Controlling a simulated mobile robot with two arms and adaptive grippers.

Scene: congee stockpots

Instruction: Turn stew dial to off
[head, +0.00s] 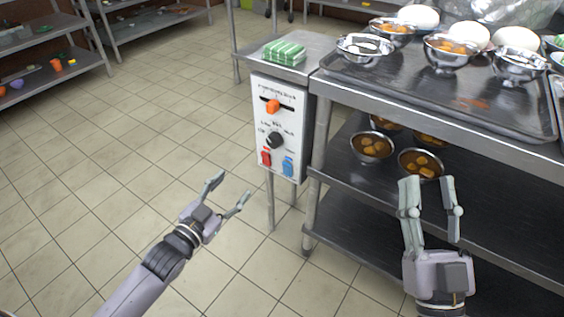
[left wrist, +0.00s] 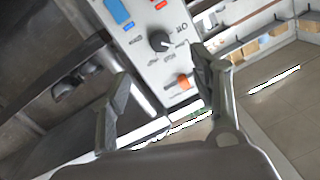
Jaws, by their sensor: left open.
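A white control panel (head: 262,160) is fixed to the front of a small steel stand. It carries a black round dial (head: 275,140) with printed labels around it, too small to read. The dial also shows in the left wrist view (left wrist: 159,41), ahead of the fingers. My left gripper (head: 227,190) is open and empty, below and left of the panel, apart from the dial. Its open fingers also show in the left wrist view (left wrist: 165,95). My right gripper (head: 432,190) has its fingers apart and empty, in front of the lower shelf of the steel table.
The panel also has an orange slider (head: 272,106), a red switch (head: 266,158) and a blue switch (head: 288,166). A green striped cloth (head: 284,52) lies on the stand. The table (head: 440,140) with bowls stands close on the right. The tiled floor (head: 170,120) is clear.

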